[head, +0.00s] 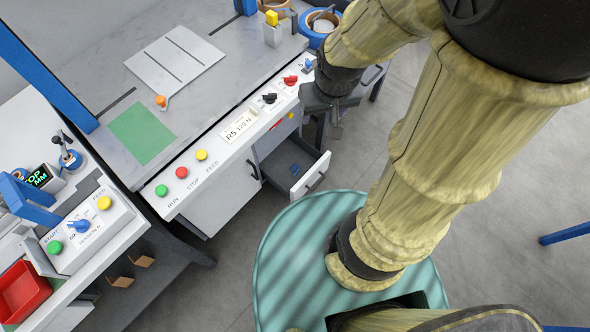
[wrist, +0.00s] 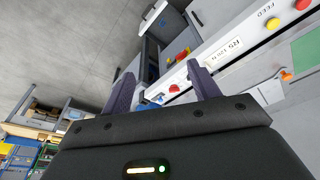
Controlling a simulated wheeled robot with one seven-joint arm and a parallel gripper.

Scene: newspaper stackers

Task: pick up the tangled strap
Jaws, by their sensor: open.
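I cannot make out a tangled strap for certain. A small blue item (head: 295,168) lies in the open drawer (head: 318,178) under the bench, too small to tell what it is. It also shows as a blue patch in the wrist view (wrist: 162,22). My gripper (head: 330,118) is at the bench's right front edge, above and beyond the drawer in the head view. In the wrist view my gripper (wrist: 164,84) has its two fingers wide apart, with nothing held between them. My gripper is open and empty.
The bench front panel (head: 233,125) carries buttons and knobs close to my gripper. A second station with a red bin (head: 22,292) stands at left. Grey floor (head: 225,260) is free before the bench.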

